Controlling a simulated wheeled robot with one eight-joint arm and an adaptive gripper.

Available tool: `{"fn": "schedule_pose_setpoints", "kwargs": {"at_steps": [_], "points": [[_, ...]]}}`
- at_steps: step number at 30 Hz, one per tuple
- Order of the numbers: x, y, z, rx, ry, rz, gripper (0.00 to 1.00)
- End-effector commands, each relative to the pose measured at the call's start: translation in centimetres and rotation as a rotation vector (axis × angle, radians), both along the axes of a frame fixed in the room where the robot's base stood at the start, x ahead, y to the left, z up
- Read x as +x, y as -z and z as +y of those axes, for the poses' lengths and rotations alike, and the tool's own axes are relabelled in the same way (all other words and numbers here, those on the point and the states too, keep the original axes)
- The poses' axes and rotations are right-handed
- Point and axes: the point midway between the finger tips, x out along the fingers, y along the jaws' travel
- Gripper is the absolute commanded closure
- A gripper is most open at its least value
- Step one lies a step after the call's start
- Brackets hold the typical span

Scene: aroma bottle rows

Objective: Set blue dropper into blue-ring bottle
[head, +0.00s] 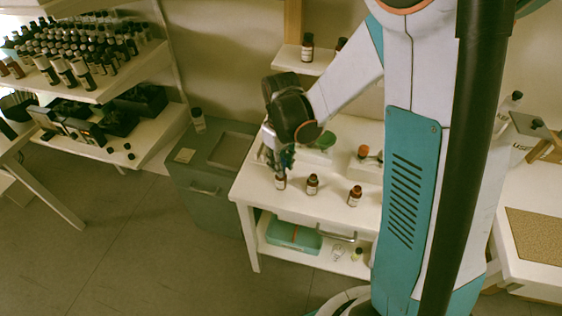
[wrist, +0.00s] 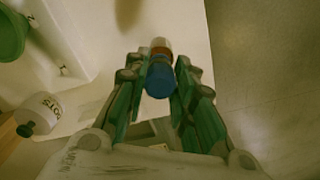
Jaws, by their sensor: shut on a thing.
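In the wrist view my gripper (wrist: 155,95) is shut on the blue dropper (wrist: 160,80), its blue bulb between the green fingers. A small brown bottle (wrist: 161,44) with a pale label shows directly beyond the bulb, in line with it. In the head view my gripper (head: 280,160) points down at the leftmost of the small bottles (head: 280,183) on the white table. The dropper's tip is hidden, and I cannot tell whether it is inside the neck.
Two more brown bottles, one in the middle (head: 312,185) and one at the right (head: 355,196), stand on the white table (head: 330,208). An orange-topped dropper (head: 363,152) stands in a holder behind. A green bowl (head: 325,140) is close behind my gripper.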

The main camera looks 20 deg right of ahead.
Motion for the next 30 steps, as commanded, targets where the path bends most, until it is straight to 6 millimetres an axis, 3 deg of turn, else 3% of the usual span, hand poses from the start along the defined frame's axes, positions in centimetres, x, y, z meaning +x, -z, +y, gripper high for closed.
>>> {"fn": "schedule_pose_setpoints", "kwargs": {"at_steps": [7,8,10,22,30], "points": [[0.0,0.1,0.0,0.0,0.0,0.0,0.82],[0.0,0.1,0.0,0.0,0.0,0.0,0.7],[0.0,0.1,0.0,0.0,0.0,0.0,0.54],[0.0,-0.1,0.0,0.0,0.0,0.0,0.53],[0.0,-1.9,0.0,0.0,0.0,0.0,0.53]]}}
